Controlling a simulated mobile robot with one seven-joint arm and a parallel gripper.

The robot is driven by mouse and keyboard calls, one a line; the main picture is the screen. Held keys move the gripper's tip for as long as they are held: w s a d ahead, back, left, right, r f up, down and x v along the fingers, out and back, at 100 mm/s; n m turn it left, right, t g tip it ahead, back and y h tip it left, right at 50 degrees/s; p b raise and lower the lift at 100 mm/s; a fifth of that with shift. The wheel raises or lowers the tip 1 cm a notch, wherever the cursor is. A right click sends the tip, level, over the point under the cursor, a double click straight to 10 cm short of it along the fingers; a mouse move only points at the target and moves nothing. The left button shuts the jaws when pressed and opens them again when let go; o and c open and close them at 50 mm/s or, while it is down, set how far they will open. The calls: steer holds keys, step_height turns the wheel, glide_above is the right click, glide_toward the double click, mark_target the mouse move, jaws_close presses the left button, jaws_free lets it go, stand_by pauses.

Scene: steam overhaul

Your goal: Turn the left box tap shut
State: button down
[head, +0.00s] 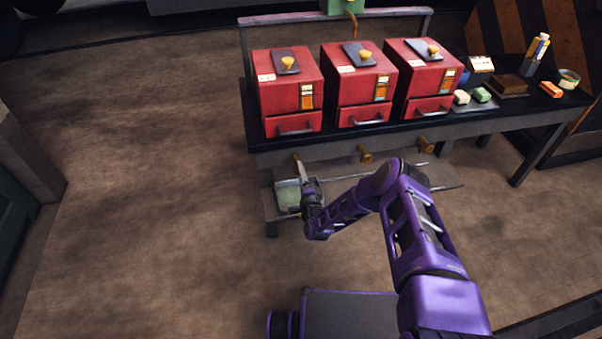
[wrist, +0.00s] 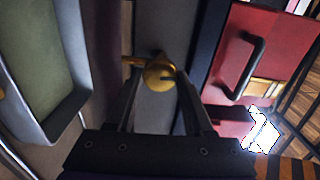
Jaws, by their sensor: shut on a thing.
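The left box tap (head: 296,157) is a small brass tap on the bench's front edge, below the left red box (head: 287,92). My gripper (head: 302,172) reaches up to it from below and in front. In the wrist view the round brass tap (wrist: 158,74) sits between my two dark fingers, and my gripper is shut on it. A dark slot or bar shows on its face, and a short brass stem sticks out to the left. The finger pads' contact with the tap is partly hidden.
Two more brass taps, a middle one (head: 365,154) and a right one (head: 425,145), sit along the same edge. A pale green tray (head: 288,209) lies on the low shelf beneath my gripper. Small items and a pen holder (head: 528,68) stand at the bench's right.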

steer(key=shift+m, duration=0.3)
steer(key=shift+c, duration=1.6)
jaws_free()
steer(key=p+v, duration=0.2)
steer(key=v, duration=1.5)
steer(key=shift+s, duration=0.25)
steer(key=shift+r, duration=0.1)
